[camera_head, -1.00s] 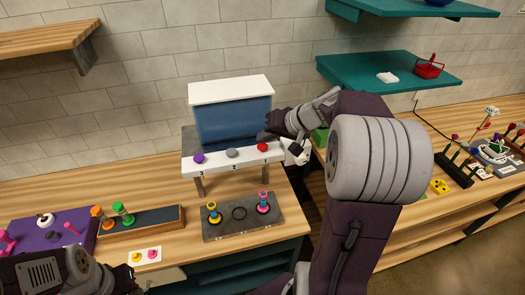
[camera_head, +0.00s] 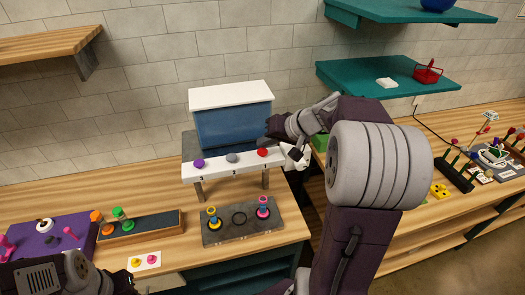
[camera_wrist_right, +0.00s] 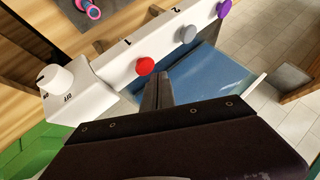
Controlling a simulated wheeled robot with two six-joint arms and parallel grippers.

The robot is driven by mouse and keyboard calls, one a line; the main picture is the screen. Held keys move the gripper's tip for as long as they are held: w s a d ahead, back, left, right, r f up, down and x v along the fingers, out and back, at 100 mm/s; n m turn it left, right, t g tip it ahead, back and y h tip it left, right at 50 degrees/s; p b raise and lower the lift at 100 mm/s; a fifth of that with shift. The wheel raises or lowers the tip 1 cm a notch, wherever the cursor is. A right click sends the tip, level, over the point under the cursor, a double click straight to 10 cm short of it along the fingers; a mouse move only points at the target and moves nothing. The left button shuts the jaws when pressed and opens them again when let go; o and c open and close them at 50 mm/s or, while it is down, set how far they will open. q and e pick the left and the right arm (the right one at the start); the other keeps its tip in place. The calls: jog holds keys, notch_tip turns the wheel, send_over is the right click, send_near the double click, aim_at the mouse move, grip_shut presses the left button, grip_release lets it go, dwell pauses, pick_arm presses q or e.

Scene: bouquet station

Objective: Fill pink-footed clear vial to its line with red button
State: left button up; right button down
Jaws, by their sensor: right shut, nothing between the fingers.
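The pink-footed clear vial (camera_head: 263,207) stands upright in the right ring of the dark grey plate (camera_head: 229,232); its line and fill level are too small to read. Its pink foot also shows at the top left of the right wrist view (camera_wrist_right: 92,10). The red button (camera_head: 262,152) is on the dispenser's white front ledge, by the number 1. It is also in the right wrist view (camera_wrist_right: 145,66). My right gripper (camera_head: 270,138) is shut and empty, just behind and above the red button; its fingertips (camera_wrist_right: 160,76) appear close beside it. My left gripper is not visible.
The ledge also carries a grey button (camera_head: 232,158) and a purple button (camera_head: 198,163), below the blue tank (camera_head: 234,124). A white knob (camera_wrist_right: 56,79) is at the ledge's end. A yellow-footed vial (camera_head: 212,219) stands left of an empty ring. A card (camera_head: 145,261) lies in front.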

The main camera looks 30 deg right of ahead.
aim_at(265, 152)
jog(key=shift+f, duration=0.1)
dwell(0.8)
jog(key=shift+f+b, duration=0.35)
jog(key=shift+b, duration=0.35)
jog(key=shift+f+b, duration=0.55)
jog(key=shift+b, duration=0.1)
dwell(0.4)
jog(key=shift+r, duration=0.15)
jog(key=shift+r+p, duration=0.6)
jog(key=shift+r, duration=0.25)
jog(key=shift+r, duration=0.1)
notch_tip(265, 152, up, 5)
jog(key=p, duration=0.3)
jog(key=shift+p, duration=0.4)
